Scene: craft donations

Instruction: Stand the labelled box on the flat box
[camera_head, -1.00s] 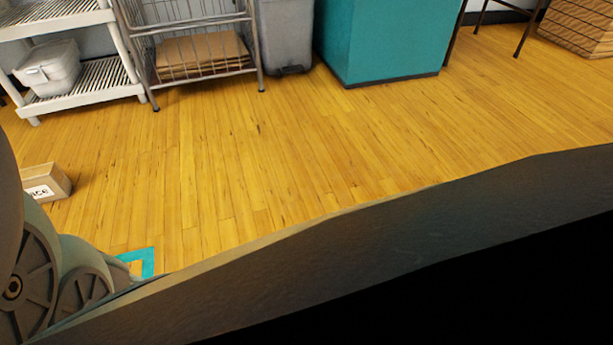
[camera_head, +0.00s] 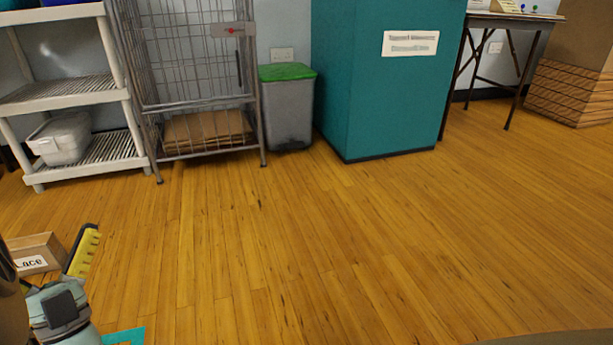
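A small brown cardboard box with a white label reading "Lace" (camera_head: 36,255) sits on the wood floor at the left edge of the head view. My gripper (camera_head: 82,250) is at the lower left, just right of the box in the picture. One yellow ridged finger shows, pointing up; any other finger is hidden or out of frame. I cannot tell whether it touches the box. Part of a teal-edged flat thing (camera_head: 126,337) shows on the floor at the bottom edge. I cannot tell whether this is the flat box.
A white shelf rack (camera_head: 75,96) with a grey tub (camera_head: 62,138), a wire cage (camera_head: 190,70) holding flat cardboard (camera_head: 207,132), a green-lidded bin (camera_head: 288,110) and a teal cabinet (camera_head: 375,110) line the back. A table stands right. The middle floor is clear.

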